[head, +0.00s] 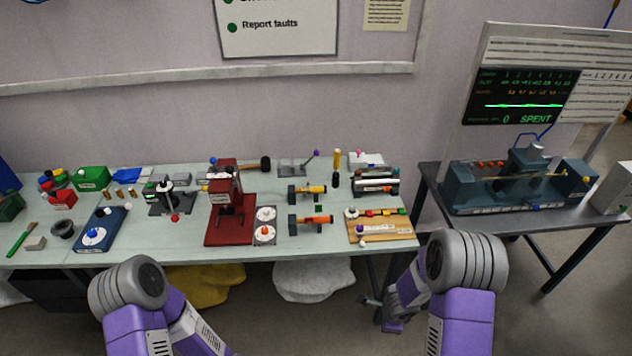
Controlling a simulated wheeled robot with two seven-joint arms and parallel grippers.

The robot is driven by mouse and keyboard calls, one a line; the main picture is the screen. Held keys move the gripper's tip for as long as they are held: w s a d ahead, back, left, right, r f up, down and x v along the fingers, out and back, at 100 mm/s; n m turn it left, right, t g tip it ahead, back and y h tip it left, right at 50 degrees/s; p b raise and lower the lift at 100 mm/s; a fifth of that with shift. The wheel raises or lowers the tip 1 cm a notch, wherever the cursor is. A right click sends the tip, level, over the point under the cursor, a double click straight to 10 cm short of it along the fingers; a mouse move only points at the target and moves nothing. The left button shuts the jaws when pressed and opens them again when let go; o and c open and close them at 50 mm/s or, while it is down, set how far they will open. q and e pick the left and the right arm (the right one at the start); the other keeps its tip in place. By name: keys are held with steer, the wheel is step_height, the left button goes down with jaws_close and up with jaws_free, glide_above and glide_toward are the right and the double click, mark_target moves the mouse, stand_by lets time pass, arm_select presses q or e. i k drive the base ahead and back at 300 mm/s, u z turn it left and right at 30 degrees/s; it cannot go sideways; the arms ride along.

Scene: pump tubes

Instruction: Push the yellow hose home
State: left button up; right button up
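A short yellow hose-like piece (313,189) lies level at a dark block on the pale green table, right of the red press. A similar orange piece (316,220) sits at another dark block in front of it. How far either piece is seated cannot be told at this size. My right gripper (381,312) hangs low in front of the table edge, apart from both pieces, and its fingers are too small to read. My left arm shows at the lower left, but its gripper is out of view.
The table (205,253) also holds a red press (222,195), a wooden board (381,232) with coloured parts, and a blue box (97,231). A dark test bench (466,200) with a thin yellow line stands at right on a separate table. Floor shows between the tables.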

mark_target(309, 190)
steer(key=u, duration=0.2)
steer(key=i, duration=2)
steer(key=u, duration=0.25)
